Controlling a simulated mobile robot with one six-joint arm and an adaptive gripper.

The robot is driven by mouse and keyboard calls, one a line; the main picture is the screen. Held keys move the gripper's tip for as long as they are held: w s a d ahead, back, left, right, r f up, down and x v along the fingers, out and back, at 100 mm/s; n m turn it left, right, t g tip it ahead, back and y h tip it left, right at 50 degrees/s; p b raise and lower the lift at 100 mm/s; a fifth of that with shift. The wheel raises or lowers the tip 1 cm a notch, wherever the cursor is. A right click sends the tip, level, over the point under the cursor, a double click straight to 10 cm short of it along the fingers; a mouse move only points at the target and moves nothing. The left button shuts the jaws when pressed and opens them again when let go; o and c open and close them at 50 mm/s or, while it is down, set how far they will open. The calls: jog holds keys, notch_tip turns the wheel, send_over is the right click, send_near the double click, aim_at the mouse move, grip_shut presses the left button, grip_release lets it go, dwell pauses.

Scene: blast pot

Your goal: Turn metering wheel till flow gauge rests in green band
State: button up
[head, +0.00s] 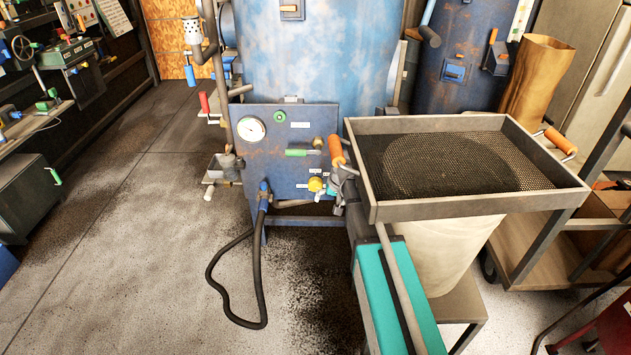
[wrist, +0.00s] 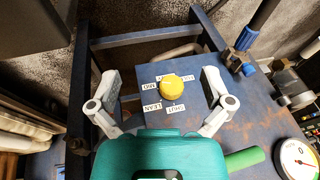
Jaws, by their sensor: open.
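The yellow metering wheel (wrist: 170,88) sits on the blue panel between several white word labels, one reading LEAN and one SHUT. It also shows low on the panel in the head view (head: 315,184). My gripper (wrist: 161,82) is open, with one finger on each side of the wheel and a visible gap to it on both sides.
A green handle (head: 301,153) and a green button (head: 280,117) are on the panel above the wheel. A black hose (head: 211,272) hangs from the panel's lower left. A mesh-topped tray (head: 470,207) with an orange handle (head: 336,150) stands close on the right.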

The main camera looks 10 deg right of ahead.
jog(key=w+d+r+m+t+p, duration=0.1)
jog(key=w+d+r+t, duration=0.1)
jog(key=w, duration=1)
jog(key=shift+r+y, duration=0.4)
jog(key=shift+r, duration=0.4)
jog(key=shift+f, duration=0.15)
